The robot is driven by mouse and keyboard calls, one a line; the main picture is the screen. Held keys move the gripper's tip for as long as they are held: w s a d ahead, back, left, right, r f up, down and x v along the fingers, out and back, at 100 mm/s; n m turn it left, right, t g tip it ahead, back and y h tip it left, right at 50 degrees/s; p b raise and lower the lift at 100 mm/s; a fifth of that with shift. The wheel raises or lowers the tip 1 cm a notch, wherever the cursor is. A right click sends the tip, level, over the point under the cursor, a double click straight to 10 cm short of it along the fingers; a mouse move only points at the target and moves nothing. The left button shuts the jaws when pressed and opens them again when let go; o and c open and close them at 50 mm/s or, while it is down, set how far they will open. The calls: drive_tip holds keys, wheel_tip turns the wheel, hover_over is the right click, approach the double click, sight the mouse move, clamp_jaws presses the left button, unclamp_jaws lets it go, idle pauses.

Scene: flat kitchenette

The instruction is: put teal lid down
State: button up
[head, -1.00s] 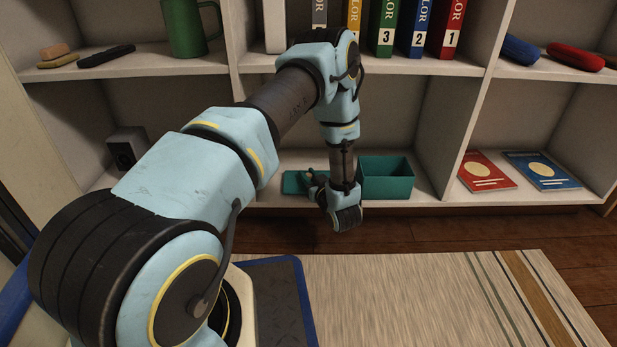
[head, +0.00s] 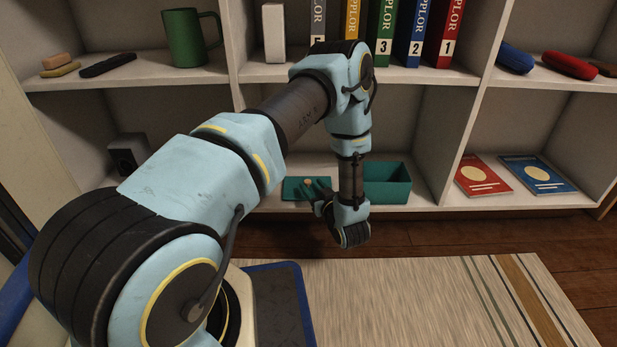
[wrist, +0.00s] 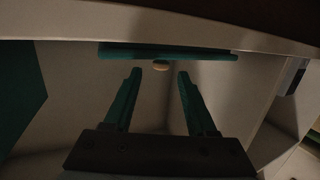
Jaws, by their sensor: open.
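The teal lid (head: 293,188) lies flat on the bottom shelf board, left of the open teal box (head: 388,188). The wrist view appears upside down. There the lid (wrist: 170,52) shows edge-on, its knob (wrist: 160,67) in line with the gap between the two parted fingers of my gripper (wrist: 160,74). The fingers appear clear of it. The box (wrist: 14,95) shows at the left edge.
A dark speaker (head: 127,153) stands in the same shelf row, farther left. A red booklet (head: 482,177) and a blue booklet (head: 540,174) lie in the right compartment. Upright dividers and the shelf above (head: 150,72) bound the space.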

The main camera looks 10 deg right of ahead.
drive_tip(key=p+v, duration=0.3)
drive_tip(key=v, duration=0.5)
drive_tip(key=w+a+r+m+g+h, duration=0.1)
drive_tip(key=w+a+r+g+h, duration=0.15)
drive_tip(key=w+r, duration=0.35)
drive_tip(key=w+a+r+g+h, duration=0.2)
drive_tip(key=w+r+g, duration=0.15)
drive_tip(key=r, duration=0.35)
drive_tip(key=s+a+r+m+g, duration=0.1)
drive_tip(key=s+a+r+g, duration=0.3)
drive_tip(key=s+a, duration=0.5)
drive_tip(key=s+a+r+m+g, duration=0.1)
drive_tip(key=s+a+r+g, duration=0.3)
drive_tip(key=s+a+r, duration=0.5)
drive_tip(key=shift+s+a+m+y, duration=0.3)
drive_tip(key=shift+s+a+y, duration=0.25)
drive_tip(key=shift+s, duration=0.45)
drive_tip(key=shift+r, duration=0.1)
wheel_tip(320, 180, up, 52)
drive_tip(key=p, duration=5.2)
